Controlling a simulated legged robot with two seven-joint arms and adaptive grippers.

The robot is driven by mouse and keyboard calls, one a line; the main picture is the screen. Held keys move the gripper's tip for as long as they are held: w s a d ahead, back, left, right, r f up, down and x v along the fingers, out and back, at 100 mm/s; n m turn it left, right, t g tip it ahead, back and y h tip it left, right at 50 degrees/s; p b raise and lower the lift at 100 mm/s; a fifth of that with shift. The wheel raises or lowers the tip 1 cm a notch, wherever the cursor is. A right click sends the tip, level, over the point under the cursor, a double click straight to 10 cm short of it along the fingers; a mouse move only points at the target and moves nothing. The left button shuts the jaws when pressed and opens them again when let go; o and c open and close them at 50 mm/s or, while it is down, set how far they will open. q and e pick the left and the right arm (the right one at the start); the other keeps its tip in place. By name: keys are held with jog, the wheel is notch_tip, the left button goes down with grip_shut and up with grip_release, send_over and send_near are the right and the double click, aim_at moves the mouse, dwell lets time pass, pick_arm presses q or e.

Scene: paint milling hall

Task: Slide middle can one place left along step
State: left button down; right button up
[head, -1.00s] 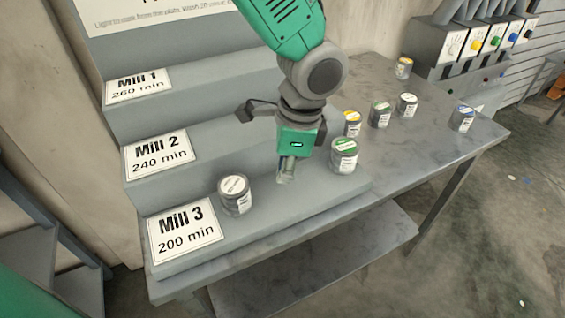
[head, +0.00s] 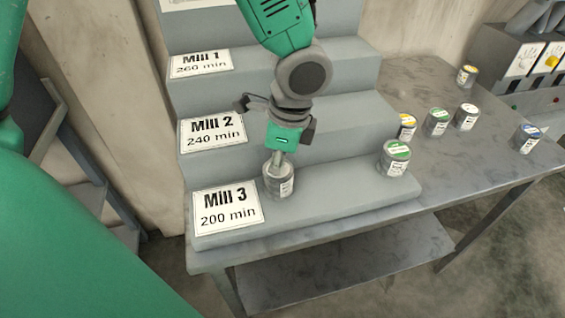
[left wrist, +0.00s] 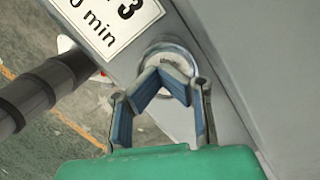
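A grey can with a pale lid (head: 279,184) stands upright on the lowest step (head: 335,190), right of the Mill 3 sign (head: 227,207). My left gripper (head: 277,160) is above it, fingers pointing down at its lid. In the left wrist view the blue-padded fingertips (left wrist: 161,72) come together in front of the round lid (left wrist: 168,60). They look shut with nothing between them; I cannot tell whether they touch the can. A green-lidded can (head: 395,158) stands farther right on the same step. My right gripper is not in view.
The Mill 1 (head: 202,63) and Mill 2 (head: 212,132) signs mark the higher steps. Several cans, including a yellow-lidded one (head: 406,126) and a blue-lidded one (head: 527,138), stand on the table (head: 470,170) to the right. The step between the two cans is clear.

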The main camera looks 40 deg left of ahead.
aim_at(292, 177)
pick_arm(q)
jog(key=shift+s+a+f, duration=0.1)
jog(key=shift+f, duration=0.05)
jog(key=shift+d, duration=0.2)
jog(key=shift+w+d+p, duration=0.25)
jog(key=shift+d+p, duration=0.1)
jog(key=shift+d, duration=0.15)
jog(key=shift+w+d+p, duration=0.25)
jog(key=shift+d+p, duration=0.05)
jog(key=shift+d, duration=0.2)
jog(key=shift+w+d, duration=0.2)
jog(key=shift+d, duration=0.3)
jog(key=shift+r+p, duration=0.85)
jog(key=shift+p, duration=0.5)
jog(key=w+d, duration=0.1)
jog(key=d, duration=0.2)
jog(key=w+d, duration=0.2)
jog(key=d, duration=0.2)
jog(key=w+d+b, duration=0.1)
jog(key=w+d, duration=0.1)
jog(key=d, duration=0.2)
jog(key=shift+f, duration=0.1)
